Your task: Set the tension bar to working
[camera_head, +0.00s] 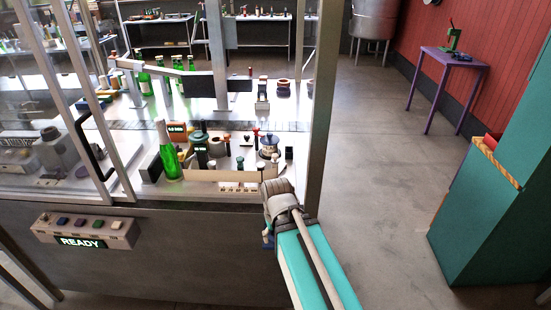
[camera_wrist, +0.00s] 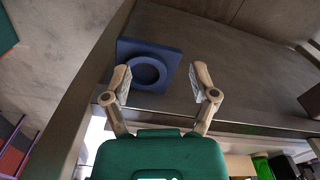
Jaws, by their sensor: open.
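I cannot tell for sure which part is the tension bar. Small levers and knobs, among them a red-topped lever (camera_head: 256,135), stand on the machine's deck in the head view. My gripper (camera_wrist: 161,80) is open in the wrist view, with nothing between its fingers.
A metal post (camera_head: 317,110) rises at the right corner. A control box (camera_head: 85,230) on the front panel reads READY. A teal cabinet (camera_head: 490,205) stands right; the floor between is clear.

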